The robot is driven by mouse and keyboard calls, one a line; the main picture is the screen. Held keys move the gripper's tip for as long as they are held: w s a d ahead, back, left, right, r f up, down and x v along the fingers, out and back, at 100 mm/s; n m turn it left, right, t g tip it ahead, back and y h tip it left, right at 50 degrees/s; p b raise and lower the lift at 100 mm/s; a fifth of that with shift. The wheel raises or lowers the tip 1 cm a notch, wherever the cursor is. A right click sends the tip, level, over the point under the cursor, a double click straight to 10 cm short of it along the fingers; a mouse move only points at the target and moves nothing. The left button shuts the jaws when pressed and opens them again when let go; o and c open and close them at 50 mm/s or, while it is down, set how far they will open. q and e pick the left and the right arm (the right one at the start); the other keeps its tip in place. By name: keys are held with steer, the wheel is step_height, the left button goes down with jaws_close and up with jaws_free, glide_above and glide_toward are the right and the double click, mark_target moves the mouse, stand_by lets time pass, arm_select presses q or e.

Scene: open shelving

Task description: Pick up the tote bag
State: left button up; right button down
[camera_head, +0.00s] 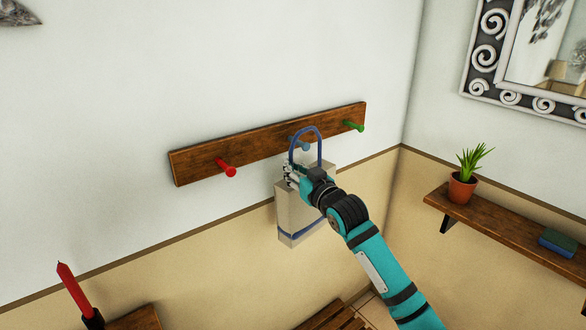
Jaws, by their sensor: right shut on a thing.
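The tote bag (291,217) is pale beige with a blue band near its bottom and a blue looped handle (308,129). It is upright against the wall, below a wooden peg rack. The handle loop rises in front of the rack at the blue peg (299,143); I cannot tell whether it still rests on that peg. My right gripper (290,174) is at the upper part of the bag, by the left side of the handle, and is shut on the bag. The gripper and forearm hide the bag's right part. My left gripper is not in view.
The rack (262,149) also has a red peg (227,168) and a green peg (354,125). At right, a wall shelf (498,227) holds a potted plant (462,188) and a book (558,243). A red candle (73,288) stands at lower left.

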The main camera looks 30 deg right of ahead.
steer(key=s+a+b, duration=0.1)
steer(key=s+a, duration=0.2)
steer(key=s, duration=0.2)
steer(key=s+a+r+b, duration=0.1)
steer(key=s+a, duration=0.2)
steer(key=s, duration=0.3)
steer(key=shift+r, duration=0.15)
